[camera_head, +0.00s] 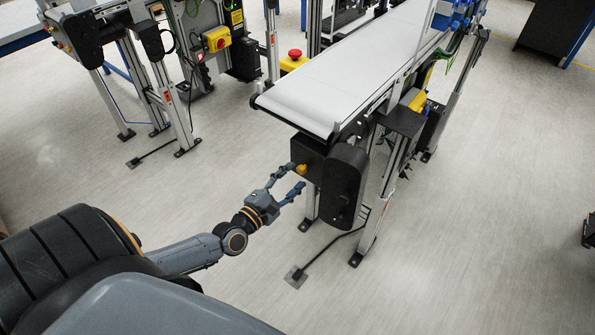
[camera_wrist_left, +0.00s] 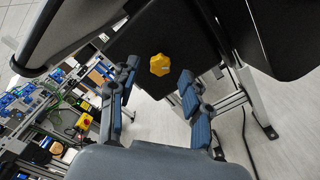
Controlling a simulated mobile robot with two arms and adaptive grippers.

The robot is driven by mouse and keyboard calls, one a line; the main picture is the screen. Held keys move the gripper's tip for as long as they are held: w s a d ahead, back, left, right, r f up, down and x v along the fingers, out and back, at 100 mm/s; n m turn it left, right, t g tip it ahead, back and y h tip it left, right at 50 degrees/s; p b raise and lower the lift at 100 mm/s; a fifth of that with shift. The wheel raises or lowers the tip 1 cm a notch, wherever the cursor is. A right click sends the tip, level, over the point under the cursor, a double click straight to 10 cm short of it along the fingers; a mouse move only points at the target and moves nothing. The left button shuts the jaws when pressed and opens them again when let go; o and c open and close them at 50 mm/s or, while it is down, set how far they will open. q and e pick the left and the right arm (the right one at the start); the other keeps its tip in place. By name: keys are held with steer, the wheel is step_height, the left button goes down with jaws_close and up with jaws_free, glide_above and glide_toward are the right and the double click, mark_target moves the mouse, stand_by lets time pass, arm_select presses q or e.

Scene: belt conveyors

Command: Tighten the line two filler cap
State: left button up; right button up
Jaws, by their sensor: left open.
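The filler cap (camera_head: 302,170) is a small yellow knob on the black drive housing (camera_head: 342,185) under the near end of the white belt conveyor. In the left wrist view the yellow lobed cap (camera_wrist_left: 160,64) sits on a dark face, ahead of and between the fingertips. My left gripper (camera_head: 296,178) is open, its two fingers to either side of the line to the cap. It also shows in the left wrist view (camera_wrist_left: 158,82). The fingers look apart from the cap, with nothing between them. My right gripper is not in view.
The white conveyor belt (camera_head: 345,75) runs away to the upper right above the housing. A red emergency button on a yellow box (camera_head: 293,60) stands beside it. Another conveyor frame (camera_head: 165,85) is at the upper left. The floor around my left arm is clear.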

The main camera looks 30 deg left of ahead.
mark_target(303, 168)
arm_select(q)
steer(key=shift+w+d, duration=0.1)
steer(key=shift+w, duration=1.25)
steer(key=shift+c, duration=0.4)
jaws_close()
